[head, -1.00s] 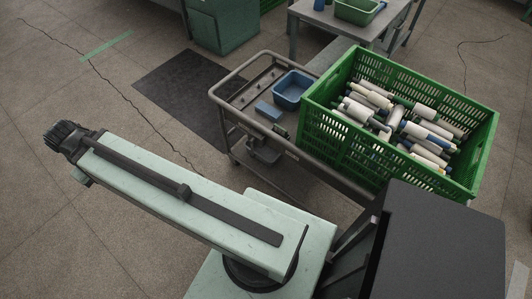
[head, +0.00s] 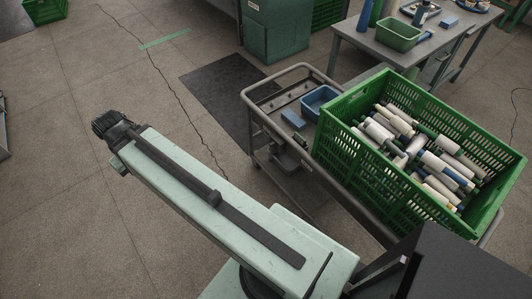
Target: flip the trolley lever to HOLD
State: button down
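The trolley (head: 262,88) is a grey tubular-framed cart right of centre in the head view. A small dark mechanism (head: 287,154) sits low on its near side, under the top. It may hold the lever, but the lever, its position and any HOLD mark are too small to tell. My pale green arm stretches across the lower left, left of and apart from the trolley, ending in a dark ribbed part. No gripper fingers show.
A green crate (head: 345,161) full of yarn cones stands on the trolley's right part. A blue bin (head: 320,103) and blue block (head: 293,120) lie on its left part. A workbench (head: 374,48) and green cabinet (head: 275,35) stand behind. The floor to the left is open.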

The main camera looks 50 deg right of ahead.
aim_at(273, 144)
jog(key=u, duration=0.05)
jog(key=i, duration=0.9)
jog(key=z, duration=0.05)
